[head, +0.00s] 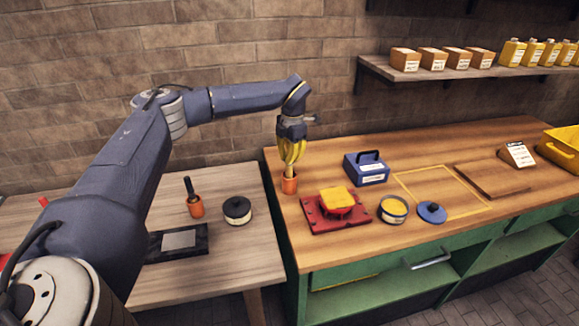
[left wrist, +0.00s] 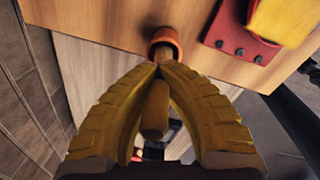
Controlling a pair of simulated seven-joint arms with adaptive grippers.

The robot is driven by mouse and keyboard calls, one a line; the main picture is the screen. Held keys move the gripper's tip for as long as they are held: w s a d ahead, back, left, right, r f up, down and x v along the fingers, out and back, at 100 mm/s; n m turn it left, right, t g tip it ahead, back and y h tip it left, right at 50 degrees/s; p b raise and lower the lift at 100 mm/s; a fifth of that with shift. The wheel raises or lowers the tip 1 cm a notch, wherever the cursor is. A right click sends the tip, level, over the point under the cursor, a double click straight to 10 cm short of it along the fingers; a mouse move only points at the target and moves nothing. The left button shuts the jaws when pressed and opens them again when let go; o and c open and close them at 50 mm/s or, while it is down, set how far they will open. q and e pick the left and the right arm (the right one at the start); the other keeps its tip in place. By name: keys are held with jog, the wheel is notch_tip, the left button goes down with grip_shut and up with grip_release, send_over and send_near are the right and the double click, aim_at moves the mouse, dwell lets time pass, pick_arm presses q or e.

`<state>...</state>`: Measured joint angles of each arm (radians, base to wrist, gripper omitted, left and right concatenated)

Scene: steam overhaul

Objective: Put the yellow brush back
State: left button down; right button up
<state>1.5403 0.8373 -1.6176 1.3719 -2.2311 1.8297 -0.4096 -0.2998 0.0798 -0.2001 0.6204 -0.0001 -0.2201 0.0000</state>
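My left gripper (head: 291,161), with yellow ribbed fingers, points down over an orange cup (head: 289,185) at the left end of the wooden workbench. In the left wrist view, its fingertips (left wrist: 161,67) close around the wooden handle of a brush (left wrist: 155,112). The handle runs between the fingers toward the orange cup (left wrist: 165,40). The brush's lower end is hidden in or behind the cup, so its yellow part does not show. My right gripper is not in view.
A second orange cup (head: 196,207) with a dark-handled tool and a round tin (head: 237,210) stand on the lower left table. Beside the gripper are a red fixture with a yellow top (head: 336,201) and a blue box (head: 367,170). The air above the bench is clear.

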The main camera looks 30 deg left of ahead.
aim_at(289, 169)
pick_arm(q)
jog(key=shift+f, duration=1.75)
jog(key=shift+f, duration=0.1)
jog(key=c, duration=1.6)
grip_release()
jog(key=r, duration=1.2)
jog(key=shift+s+d+r, duration=0.1)
jog(key=shift+s+d, duration=0.05)
jog(key=shift+d, duration=0.25)
